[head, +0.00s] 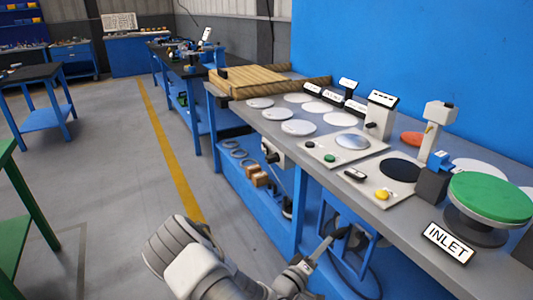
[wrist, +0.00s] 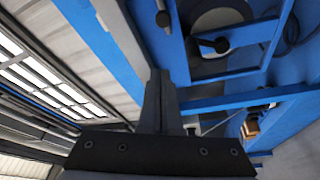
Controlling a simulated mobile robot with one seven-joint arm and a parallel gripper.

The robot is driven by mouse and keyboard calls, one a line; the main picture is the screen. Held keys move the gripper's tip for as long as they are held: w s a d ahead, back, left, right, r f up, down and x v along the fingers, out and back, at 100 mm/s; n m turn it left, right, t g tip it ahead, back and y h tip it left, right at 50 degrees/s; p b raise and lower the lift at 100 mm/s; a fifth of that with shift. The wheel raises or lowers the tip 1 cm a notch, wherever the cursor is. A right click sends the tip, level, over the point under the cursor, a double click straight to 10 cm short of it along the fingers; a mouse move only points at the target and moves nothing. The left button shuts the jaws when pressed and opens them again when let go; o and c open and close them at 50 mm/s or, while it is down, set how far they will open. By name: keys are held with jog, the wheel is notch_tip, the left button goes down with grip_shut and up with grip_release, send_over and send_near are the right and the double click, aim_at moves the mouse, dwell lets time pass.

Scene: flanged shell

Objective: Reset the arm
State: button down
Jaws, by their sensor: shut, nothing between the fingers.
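My gripper (head: 335,236) is low in the head view, in front of the blue workbench's open lower part and below the bench top (head: 300,148). In the wrist view my gripper (wrist: 158,75) points up the picture, with its fingers together and nothing between them. My arm comes in from the bottom of the head view, bent beside the bench. The gripper looks apart from the bench, but the exact gap cannot be told.
The bench top holds several white discs (head: 299,127), a green-topped round stand (head: 491,197), an INLET sign (head: 448,243) and a wooden pallet (head: 248,80). Rings and small boxes (head: 259,179) lie on the lower shelf. The grey floor (head: 110,180) at left is clear.

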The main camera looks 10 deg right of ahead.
jog(key=w+a+r+m+g+y, duration=0.2)
jog(key=w+a+m+g+y, duration=0.25)
jog(key=a+y, duration=0.35)
jog(key=s+a+r+y, duration=0.2)
jog(key=a+r+y, duration=0.2)
jog(key=r, duration=0.2)
jog(key=s+a+r+y, duration=0.2)
jog(key=a+r+y, duration=0.1)
jog(key=r, duration=0.3)
jog(key=s+a+r+n+y, duration=0.1)
jog(key=s+r+y, duration=0.1)
jog(key=s+r, duration=0.8)
jog(key=s+d+r+g+h+p, duration=0.1)
jog(key=s+d+r, duration=0.1)
jog(key=s, duration=0.6)
jog(key=s+d+r+g+h, duration=0.1)
jog(key=s+d+r, duration=0.15)
jog(key=s, duration=0.45)
notch_tip(320, 180, up, 17)
jog(key=p, duration=1.7)
jog(key=shift+a+r, duration=0.15)
jog(key=shift+a, duration=0.05)
jog(key=shift+w, duration=0.1)
